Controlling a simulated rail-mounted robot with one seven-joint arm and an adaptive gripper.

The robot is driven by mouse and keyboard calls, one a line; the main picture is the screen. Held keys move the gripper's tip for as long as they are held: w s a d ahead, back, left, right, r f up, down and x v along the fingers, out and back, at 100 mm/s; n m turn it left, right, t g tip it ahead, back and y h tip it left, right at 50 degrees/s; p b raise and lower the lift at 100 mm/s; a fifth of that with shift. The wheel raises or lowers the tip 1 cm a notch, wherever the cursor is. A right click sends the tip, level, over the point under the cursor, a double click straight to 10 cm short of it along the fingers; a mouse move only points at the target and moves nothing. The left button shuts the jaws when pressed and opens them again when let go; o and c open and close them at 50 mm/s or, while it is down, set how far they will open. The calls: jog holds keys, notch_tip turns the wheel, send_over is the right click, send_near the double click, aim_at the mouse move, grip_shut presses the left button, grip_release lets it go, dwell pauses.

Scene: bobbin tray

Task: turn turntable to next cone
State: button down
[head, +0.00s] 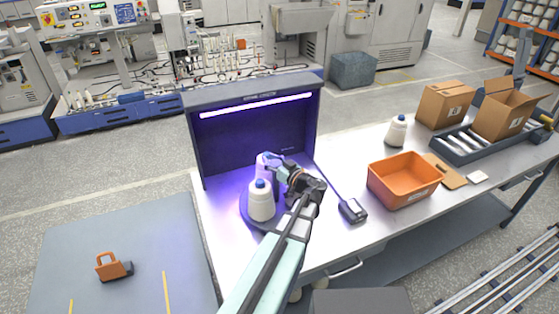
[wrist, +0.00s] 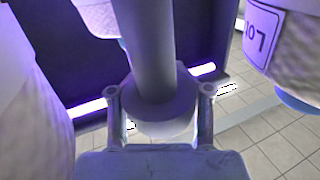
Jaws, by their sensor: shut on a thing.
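The turntable (head: 243,210) is a dark round disc in the lit inspection booth, partly hidden by cones and my arm. A white cone with a blue tip (head: 261,206) stands upright at its front, and another (head: 264,172) stands behind, partly covered by my gripper (head: 283,177). In the wrist view, my gripper (wrist: 160,92) is shut around a grey round post (wrist: 146,40) between the cones. The post seems to belong to the turntable; its join is hidden. White cones show close by at left (wrist: 30,105), top (wrist: 97,16) and right (wrist: 285,50), the right one with a printed label.
The booth (head: 220,150) has a back wall and a glowing lamp bar (head: 255,106). A dark handheld device (head: 352,210), an orange bin (head: 403,180), a lone cone (head: 396,131) and cardboard boxes (head: 446,104) stand to the right.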

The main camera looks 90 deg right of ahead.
jog(key=shift+a+f, duration=0.25)
jog(key=shift+a, duration=0.1)
jog(key=c, duration=0.8)
grip_release()
jog(key=shift+s+a+r, duration=0.1)
jog(key=shift+s+r, duration=0.1)
jog(key=shift+s, duration=0.05)
jog(key=shift+w+d, duration=0.1)
jog(key=shift+d, duration=0.1)
notch_tip(320, 180, up, 10)
jog(key=shift+a, duration=0.1)
